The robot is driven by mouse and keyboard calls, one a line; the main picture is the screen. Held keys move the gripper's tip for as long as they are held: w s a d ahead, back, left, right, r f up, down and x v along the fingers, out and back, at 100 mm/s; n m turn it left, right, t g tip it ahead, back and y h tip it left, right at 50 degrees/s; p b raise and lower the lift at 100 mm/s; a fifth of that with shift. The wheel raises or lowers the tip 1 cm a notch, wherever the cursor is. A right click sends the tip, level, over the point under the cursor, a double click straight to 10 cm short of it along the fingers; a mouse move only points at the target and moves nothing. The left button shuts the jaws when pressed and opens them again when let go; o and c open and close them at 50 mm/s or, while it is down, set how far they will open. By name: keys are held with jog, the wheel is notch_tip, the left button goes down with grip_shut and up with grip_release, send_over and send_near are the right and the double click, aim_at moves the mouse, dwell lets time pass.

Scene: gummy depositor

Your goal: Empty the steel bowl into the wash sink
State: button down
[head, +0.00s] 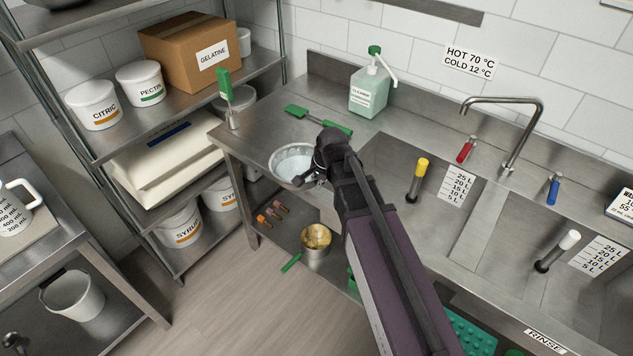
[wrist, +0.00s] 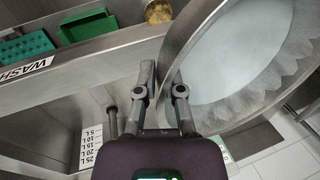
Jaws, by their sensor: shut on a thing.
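The steel bowl (head: 275,167) is at the right end of the left drainboard, beside the wash sink (head: 384,165). A pale, bluish-white content shows inside it. My gripper (head: 318,181) is shut on the bowl's rim, on its sink side. In the wrist view the fingers (wrist: 163,85) meet at the rim of the bowl (wrist: 215,115). I cannot tell whether the bowl rests on the steel or is slightly raised. The wash sink also shows in the wrist view (wrist: 45,120), left of the fingers. A yellow-topped black standpipe (head: 417,180) stands in it.
The faucet (head: 515,130) arches near the divider between basins. My arm hides part of the sink's front.

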jog(key=shift+r, duration=0.1)
dwell(0.6)
notch_tip(320, 180, up, 9)
jog(key=p, duration=0.9)
